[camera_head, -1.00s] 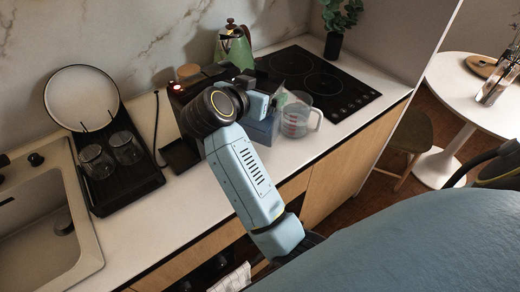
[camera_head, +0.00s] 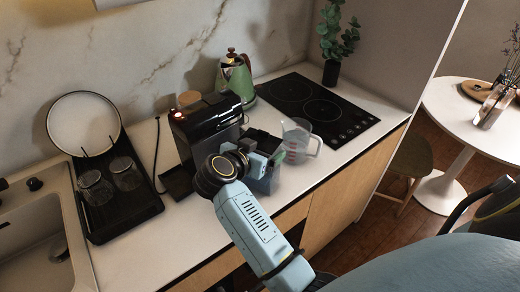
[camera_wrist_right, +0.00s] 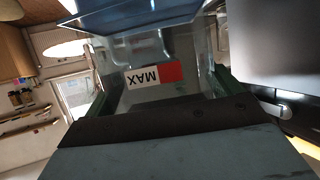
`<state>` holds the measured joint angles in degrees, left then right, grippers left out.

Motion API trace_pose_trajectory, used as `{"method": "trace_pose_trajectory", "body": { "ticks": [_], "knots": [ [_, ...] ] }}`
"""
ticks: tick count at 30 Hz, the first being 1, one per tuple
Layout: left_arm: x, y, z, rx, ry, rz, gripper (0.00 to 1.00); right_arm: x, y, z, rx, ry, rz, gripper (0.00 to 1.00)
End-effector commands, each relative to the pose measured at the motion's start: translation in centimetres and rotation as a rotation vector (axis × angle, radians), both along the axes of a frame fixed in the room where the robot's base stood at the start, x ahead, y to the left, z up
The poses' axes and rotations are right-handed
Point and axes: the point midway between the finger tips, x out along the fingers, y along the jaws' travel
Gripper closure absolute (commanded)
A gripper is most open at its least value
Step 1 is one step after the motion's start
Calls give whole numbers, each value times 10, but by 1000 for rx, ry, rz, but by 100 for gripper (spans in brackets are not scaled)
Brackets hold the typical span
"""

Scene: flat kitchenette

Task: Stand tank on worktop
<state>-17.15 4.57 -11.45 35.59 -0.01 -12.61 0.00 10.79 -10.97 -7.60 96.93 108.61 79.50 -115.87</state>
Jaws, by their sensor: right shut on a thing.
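The tank (camera_wrist_right: 115,52) is a clear box with a red and white MAX label, seen close up in the right wrist view. My right gripper (camera_wrist_right: 160,92) is shut on it, with a finger on either side. In the head view the gripper (camera_head: 264,152) and the bluish tank (camera_head: 268,183) are in front of and to the right of the black coffee machine (camera_head: 212,118), near the front edge of the white worktop (camera_head: 140,238). My wrist hides part of the tank. I cannot tell whether its base touches the worktop. My left gripper is not in view.
A clear measuring jug (camera_head: 297,142) stands close to the right of the tank. Behind are a green kettle (camera_head: 236,80) and black hob (camera_head: 315,100). A dark drying rack (camera_head: 125,205) with two glasses and a plate stands left. Worktop between rack and machine is mostly clear.

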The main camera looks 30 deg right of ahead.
Motion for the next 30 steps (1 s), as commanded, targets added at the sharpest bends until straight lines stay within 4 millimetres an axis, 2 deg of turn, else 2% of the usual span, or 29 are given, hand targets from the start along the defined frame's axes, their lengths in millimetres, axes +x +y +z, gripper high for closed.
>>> {"method": "trace_pose_trajectory", "body": {
  "ticks": [9, 10, 12, 21, 26, 30],
  "knots": [
    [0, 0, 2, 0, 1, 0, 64, 1, 0, 0, -2, -4, 1, 72],
    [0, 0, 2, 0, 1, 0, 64, 0, 0, -2, -1, -1, 1, 8],
    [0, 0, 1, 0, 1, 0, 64, 0, 0, -2, 0, -2, 1, 0],
    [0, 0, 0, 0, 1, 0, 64, 0, 1, 2, 1, -1, 1, 0],
    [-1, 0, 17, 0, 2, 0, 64, -7, 15, 10, 3, 2, 2, 0],
    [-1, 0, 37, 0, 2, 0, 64, -17, 33, 21, 2, 4, 2, 0]
  ]
}}
